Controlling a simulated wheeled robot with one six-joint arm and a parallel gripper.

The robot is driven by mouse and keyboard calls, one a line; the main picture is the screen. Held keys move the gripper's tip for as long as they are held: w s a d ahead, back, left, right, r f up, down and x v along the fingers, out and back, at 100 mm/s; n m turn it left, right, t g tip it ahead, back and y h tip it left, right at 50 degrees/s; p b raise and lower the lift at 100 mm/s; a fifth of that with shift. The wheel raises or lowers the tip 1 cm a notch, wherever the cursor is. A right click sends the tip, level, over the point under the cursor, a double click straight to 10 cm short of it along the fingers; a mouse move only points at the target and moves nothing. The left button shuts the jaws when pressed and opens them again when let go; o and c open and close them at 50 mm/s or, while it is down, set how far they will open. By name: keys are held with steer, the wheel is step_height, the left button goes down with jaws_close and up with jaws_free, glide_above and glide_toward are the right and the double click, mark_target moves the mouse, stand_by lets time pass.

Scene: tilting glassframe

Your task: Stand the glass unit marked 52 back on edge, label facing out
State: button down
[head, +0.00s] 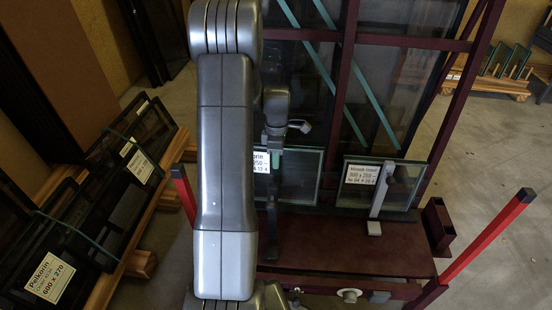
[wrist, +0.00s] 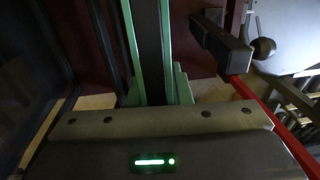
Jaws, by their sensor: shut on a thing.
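Two small glass units stand on the dark red rack. The left glass unit (head: 303,172) has a white label, partly hidden behind my arm, on its upper left. The right glass unit (head: 402,186) has a white label (head: 361,174) facing the camera. I cannot read a 52 on either label. My gripper (head: 275,158), with green fingers, is at the top edge of the left unit, beside its label. In the wrist view my gripper (wrist: 158,95) is shut on a dark upright strip with green edges, which appears to be this unit's edge.
A grey clamp post (head: 378,200) stands before the right unit. Red posts (head: 490,232) flank the rack, and a dark red box (head: 438,225) sits at its right. Wooden racks with glass frames (head: 50,276) stand at left.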

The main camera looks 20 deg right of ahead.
steer(key=w+d+f+b, duration=0.2)
steer(key=w+d+f, duration=0.1)
steer(key=w+f, duration=0.3)
steer(key=shift+w+d+f, duration=0.15)
steer(key=shift+w+f, duration=0.25)
steer(key=shift+f, duration=1.15)
stand_by(1.0)
steer(key=c, duration=1.2)
jaws_free()
steer(key=shift+c, duration=0.2)
steer(key=shift+w+r+p, duration=0.15)
steer(key=shift+r+p, duration=1.7)
steer(key=shift+r, duration=1.1)
steer(key=shift+r, duration=0.1)
